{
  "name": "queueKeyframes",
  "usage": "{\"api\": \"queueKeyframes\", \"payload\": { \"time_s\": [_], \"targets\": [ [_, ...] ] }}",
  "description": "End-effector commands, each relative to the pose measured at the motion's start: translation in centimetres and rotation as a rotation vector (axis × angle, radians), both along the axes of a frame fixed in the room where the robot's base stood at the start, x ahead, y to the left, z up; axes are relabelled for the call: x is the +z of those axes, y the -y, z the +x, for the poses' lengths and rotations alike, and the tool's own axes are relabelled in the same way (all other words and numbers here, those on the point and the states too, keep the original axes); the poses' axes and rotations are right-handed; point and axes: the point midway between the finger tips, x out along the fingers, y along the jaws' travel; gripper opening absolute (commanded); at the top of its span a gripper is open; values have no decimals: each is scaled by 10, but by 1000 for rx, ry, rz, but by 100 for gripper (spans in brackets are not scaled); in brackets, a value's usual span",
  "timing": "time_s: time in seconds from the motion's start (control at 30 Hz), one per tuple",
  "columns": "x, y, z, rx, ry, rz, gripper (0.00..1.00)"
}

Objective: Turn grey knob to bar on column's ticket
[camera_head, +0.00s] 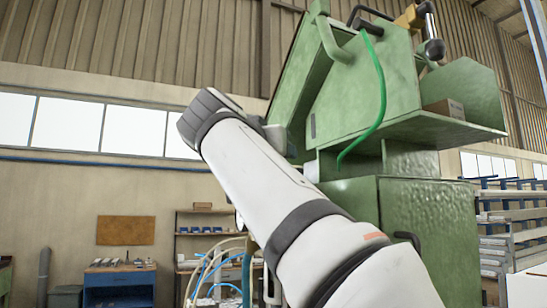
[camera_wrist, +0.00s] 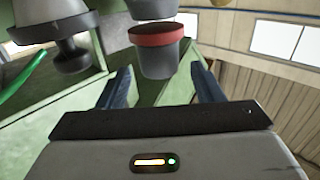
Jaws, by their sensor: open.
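My gripper (camera_wrist: 162,76) is open in the wrist view, with its two dark blue fingers apart. A grey round part with a red band (camera_wrist: 158,52) shows beyond and between the fingertips; I see no contact. A darker grey stepped round part (camera_wrist: 64,42) is at the upper left, outside the fingers. I cannot tell which of these is the task's grey knob. The green machine (camera_head: 430,215) stands right of centre in the head view, where my arm hides my gripper and part of the machine. No ticket or bar mark is readable.
A green hose (camera_head: 379,85) hangs on the machine's front and shows at the left in the wrist view (camera_wrist: 24,78). A brown box (camera_head: 445,108) sits on the machine's side shelf. A blue cabinet (camera_head: 120,285) and metal racks (camera_head: 512,225) stand farther back.

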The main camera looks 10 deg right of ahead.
Motion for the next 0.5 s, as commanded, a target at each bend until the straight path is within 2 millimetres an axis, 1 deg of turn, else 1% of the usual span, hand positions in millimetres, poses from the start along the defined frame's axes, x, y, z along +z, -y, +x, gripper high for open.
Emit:
{"api": "queueKeyframes", "payload": {
  "time_s": [0.1, 0.23, 0.4, 0.5],
  "targets": [
    [-2, -12, -17, 5, 2, 1, 60],
    [-2, -23, -34, 5, 2, 1, 60],
    [-1, -32, -48, 3, 1, 2, 60],
    [-1, -34, -52, 2, 1, 2, 60]
  ]
}}
